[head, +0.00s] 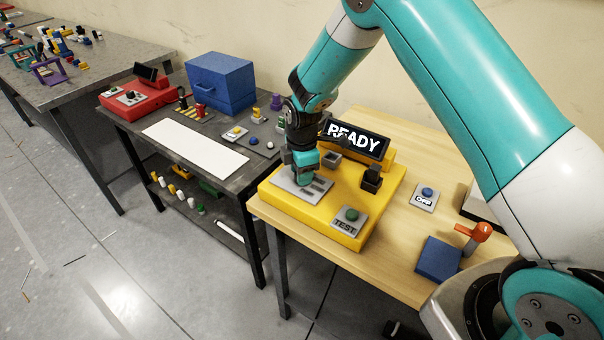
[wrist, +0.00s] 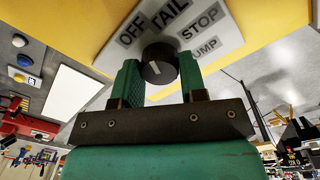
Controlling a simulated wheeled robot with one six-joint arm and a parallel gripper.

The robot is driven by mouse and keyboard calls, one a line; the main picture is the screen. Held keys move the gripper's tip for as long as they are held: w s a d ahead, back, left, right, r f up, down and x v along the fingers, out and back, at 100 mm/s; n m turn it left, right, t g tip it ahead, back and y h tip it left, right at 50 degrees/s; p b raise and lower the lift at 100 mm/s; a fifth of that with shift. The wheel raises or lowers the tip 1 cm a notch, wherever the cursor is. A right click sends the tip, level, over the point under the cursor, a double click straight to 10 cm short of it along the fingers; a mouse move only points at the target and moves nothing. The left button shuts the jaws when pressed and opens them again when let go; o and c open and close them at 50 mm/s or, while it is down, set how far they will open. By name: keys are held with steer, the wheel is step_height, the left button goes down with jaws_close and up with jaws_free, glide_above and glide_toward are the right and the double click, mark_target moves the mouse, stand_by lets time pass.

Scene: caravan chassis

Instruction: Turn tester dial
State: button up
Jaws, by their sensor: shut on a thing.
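The yellow tester box (head: 318,222) stands on the wooden table. Its display (head: 356,141) reads READY. The black dial (wrist: 158,64) shows in the wrist view, with a light pointer line on it, on a grey plate (wrist: 190,35) with labels such as OFF, TAIL and STOP, and one partly hidden that ends in UMP. My gripper (wrist: 160,78) has its two green fingers on either side of the dial and is shut on it. In the head view my gripper (head: 304,178) is down at the grey plate and hides the dial. A TEST button (head: 351,214) is at the box's front right.
A black socket-like part (head: 372,178) rises from the box. A dark bench (head: 245,180) with a blue box (head: 220,82) stands at left.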

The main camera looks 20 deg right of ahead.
steer(key=m+b, duration=0.1)
steer(key=m, duration=0.4)
steer(key=shift+w+m+b, duration=0.1)
steer(key=shift+m+b, duration=0.25)
steer(key=shift+m, duration=0.05)
steer(key=m+b, duration=0.1)
steer(key=m, duration=0.4)
steer(key=m+b, duration=0.1)
steer(key=m, duration=0.4)
steer(key=shift+m, duration=0.4)
steer(key=m, duration=0.5)
steer(key=shift+m+b, duration=0.3)
steer(key=shift+b, duration=0.1)
steer(key=o, duration=0.9)
steer(key=shift+g, duration=0.3)
steer(key=r, duration=0.5)
steer(key=r+b, duration=0.1)
steer(key=r, duration=0.5)
steer(key=r+b, duration=0.1)
steer(key=r, duration=0.5)
steer(key=shift+w+a+r, duration=0.15)
steer(key=shift+a+r, duration=0.1)
steer(key=shift+a, duration=0.05)
